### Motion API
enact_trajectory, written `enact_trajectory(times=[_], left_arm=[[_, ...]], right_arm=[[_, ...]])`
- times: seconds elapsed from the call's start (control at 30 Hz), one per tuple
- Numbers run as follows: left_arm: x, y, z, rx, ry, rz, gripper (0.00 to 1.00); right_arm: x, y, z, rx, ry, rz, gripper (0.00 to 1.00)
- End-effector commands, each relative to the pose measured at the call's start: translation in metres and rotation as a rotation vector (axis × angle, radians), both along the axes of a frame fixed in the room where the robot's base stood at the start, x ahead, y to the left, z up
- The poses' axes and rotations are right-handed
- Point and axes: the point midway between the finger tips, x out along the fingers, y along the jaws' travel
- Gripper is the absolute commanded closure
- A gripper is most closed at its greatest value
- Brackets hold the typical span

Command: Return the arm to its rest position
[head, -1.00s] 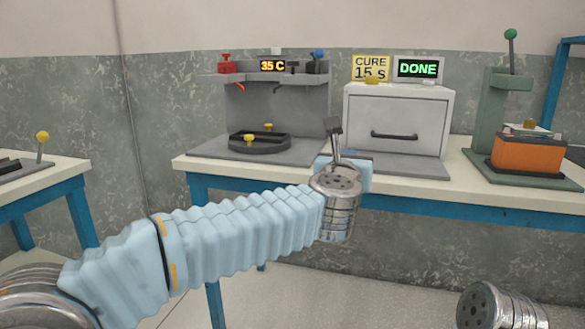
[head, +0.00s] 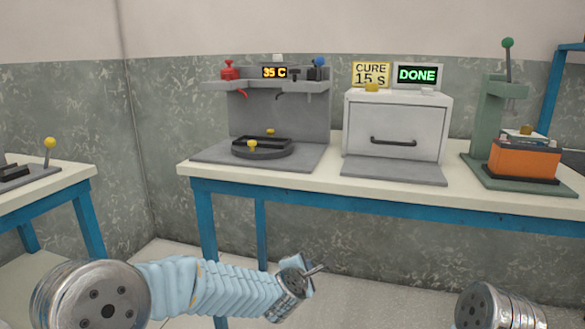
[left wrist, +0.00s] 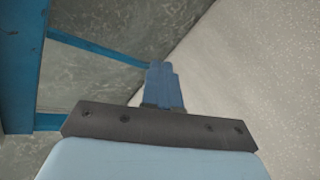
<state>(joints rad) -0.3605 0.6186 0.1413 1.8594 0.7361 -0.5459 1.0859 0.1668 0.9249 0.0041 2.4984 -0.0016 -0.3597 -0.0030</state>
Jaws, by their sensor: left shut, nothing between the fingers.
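My left arm, in a pale blue ribbed sleeve, comes in low from the left in the head view. My left gripper (head: 316,270) is below the table's front edge, in front of the table. It is shut and empty. In the left wrist view my left gripper's fingers (left wrist: 162,86) are together, with the floor and a blue table leg beyond them. My right gripper is not in view; a metal joint of my own shows at the lower right.
The table (head: 330,184) carries a filling station (head: 277,110), a grey oven (head: 397,122) with a DONE display (head: 417,75), and a green press (head: 488,120) with an orange battery (head: 524,160). A side table (head: 50,190) stands at left. The floor before the table is clear.

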Motion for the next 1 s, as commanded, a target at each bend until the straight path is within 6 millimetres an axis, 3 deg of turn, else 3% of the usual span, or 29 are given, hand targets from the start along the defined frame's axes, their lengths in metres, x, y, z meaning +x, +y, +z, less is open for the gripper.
enact_trajectory(times=[0.03,0.13,0.2,0.27,0.4,0.5,0.6,0.7,1.0], left_arm=[[-0.007,0.018,-0.040,0.128,0.046,-0.053,1.00],[-0.036,0.051,-0.118,0.384,0.126,-0.220,1.00],[-0.067,0.073,-0.167,0.538,0.186,-0.361,1.00],[-0.099,0.091,-0.206,0.651,0.234,-0.498,1.00],[-0.189,0.124,-0.274,0.827,0.316,-0.851,1.00],[-0.250,0.138,-0.300,0.878,0.335,-1.080,1.00],[-0.297,0.144,-0.312,0.889,0.325,-1.251,1.00],[-0.323,0.147,-0.316,0.887,0.310,-1.350,1.00],[-0.331,0.147,-0.317,0.886,0.302,-1.383,1.00]], right_arm=[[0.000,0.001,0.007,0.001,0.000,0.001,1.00],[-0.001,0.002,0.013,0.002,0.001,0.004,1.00],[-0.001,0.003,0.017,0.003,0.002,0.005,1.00],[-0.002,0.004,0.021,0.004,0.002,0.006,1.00],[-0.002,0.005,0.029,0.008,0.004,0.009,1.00],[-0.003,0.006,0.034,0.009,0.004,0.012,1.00],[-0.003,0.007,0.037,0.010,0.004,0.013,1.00],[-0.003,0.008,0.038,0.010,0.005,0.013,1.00],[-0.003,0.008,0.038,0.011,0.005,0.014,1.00]])
